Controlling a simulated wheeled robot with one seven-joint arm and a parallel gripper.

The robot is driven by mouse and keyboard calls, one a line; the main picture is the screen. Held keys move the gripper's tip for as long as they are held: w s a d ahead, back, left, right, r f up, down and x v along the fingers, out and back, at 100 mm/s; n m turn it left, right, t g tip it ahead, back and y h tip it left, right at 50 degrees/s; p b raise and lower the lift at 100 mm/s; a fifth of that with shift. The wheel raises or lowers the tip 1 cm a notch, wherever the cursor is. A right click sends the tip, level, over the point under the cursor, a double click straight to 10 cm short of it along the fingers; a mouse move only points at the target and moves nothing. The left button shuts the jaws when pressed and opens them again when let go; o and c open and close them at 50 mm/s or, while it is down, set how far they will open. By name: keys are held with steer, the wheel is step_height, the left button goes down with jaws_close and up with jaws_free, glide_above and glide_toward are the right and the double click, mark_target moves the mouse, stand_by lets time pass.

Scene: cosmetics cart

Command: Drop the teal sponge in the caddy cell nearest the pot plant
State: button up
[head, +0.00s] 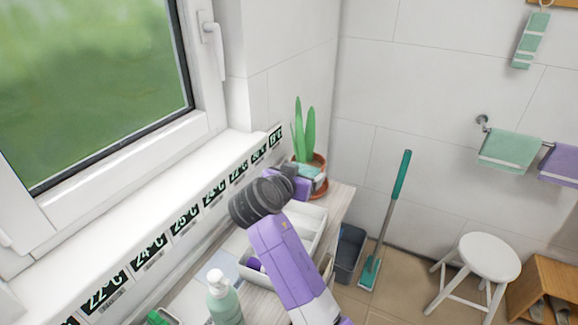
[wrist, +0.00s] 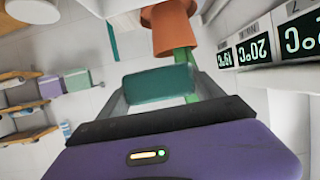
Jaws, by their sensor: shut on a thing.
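The teal sponge (wrist: 158,85) is a flat block between the two fingers of my gripper (wrist: 162,92) in the wrist view. In the head view my gripper (head: 306,177) is shut on the sponge (head: 311,170), above the far end of the counter. The pot plant (head: 305,130), with upright green leaves in a terracotta pot, stands just behind my gripper; the pot (wrist: 172,28) shows beyond the sponge in the wrist view. The white caddy (head: 316,222) lies below and nearer than my gripper. My arm hides much of the caddy and its cell walls.
A purple item (head: 254,264) sits in the caddy's near part. A pale green pump bottle (head: 224,300) stands in front. Temperature signs (head: 185,218) line the window ledge at left. A dark bin (head: 349,252) stands on the floor right of the counter.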

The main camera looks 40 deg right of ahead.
steer(key=shift+w+f, duration=0.15)
steer(key=shift+f, duration=0.15)
step_height(320, 180, down, 5)
steer(key=b, duration=0.3)
steer(key=shift+f+b, duration=0.2)
steer(key=shift+b, duration=0.15)
steer(key=o, duration=1.4)
steer(key=shift+c, duration=0.2)
steer(key=p+v, duration=0.2)
steer(key=v, duration=0.5)
steer(key=shift+a+r, duration=0.15)
steer(key=shift+a, duration=0.05)
